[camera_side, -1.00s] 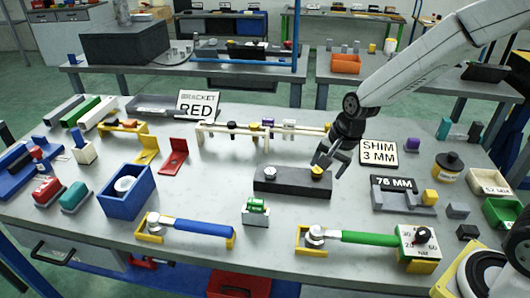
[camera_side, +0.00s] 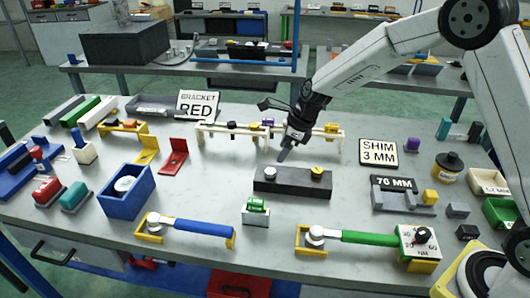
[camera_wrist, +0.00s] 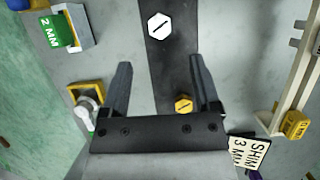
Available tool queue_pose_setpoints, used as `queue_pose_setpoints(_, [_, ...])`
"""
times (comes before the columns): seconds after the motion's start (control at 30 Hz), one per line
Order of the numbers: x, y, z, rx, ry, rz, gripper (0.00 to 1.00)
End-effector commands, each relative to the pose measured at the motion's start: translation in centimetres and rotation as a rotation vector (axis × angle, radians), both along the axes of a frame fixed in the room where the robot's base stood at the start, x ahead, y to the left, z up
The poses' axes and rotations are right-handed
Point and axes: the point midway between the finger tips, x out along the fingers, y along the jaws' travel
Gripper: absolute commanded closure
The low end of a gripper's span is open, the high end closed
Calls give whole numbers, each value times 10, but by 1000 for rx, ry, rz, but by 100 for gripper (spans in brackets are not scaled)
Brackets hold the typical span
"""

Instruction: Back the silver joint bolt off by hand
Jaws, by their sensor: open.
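The silver joint bolt (camera_side: 270,173) sits at the left end of the dark joint block (camera_side: 290,188) on the bench. The yellow bolt (camera_side: 317,173) sits at the block's right end. In the wrist view the silver bolt (camera_wrist: 159,26) is a white hex head with a dark slot line, beyond my fingertips. The yellow bolt (camera_wrist: 183,103) shows between my fingers, close to the palm. My gripper (camera_wrist: 165,62) is open and empty. In the side view my gripper (camera_side: 283,154) hangs above and just behind the block, between the two bolts.
A cream rack (camera_side: 220,130) with several coloured pieces stands behind the block. The SHIM 3 MM sign (camera_side: 378,153) is to the right. A green piece on a stand (camera_side: 256,207) and the blue-handled (camera_side: 200,228) and green-handled (camera_side: 368,238) wrenches lie in front.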

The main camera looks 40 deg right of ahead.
Motion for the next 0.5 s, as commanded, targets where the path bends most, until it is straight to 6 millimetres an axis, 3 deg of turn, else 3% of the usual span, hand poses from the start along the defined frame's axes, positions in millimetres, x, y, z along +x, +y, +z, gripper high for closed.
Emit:
queue_pose_setpoints(0.27, [1, 1, -4, 0, 1, 0, 21])
queue_pose_setpoints(0.5, [5, 6, -20, -1, 2, 2, 21])
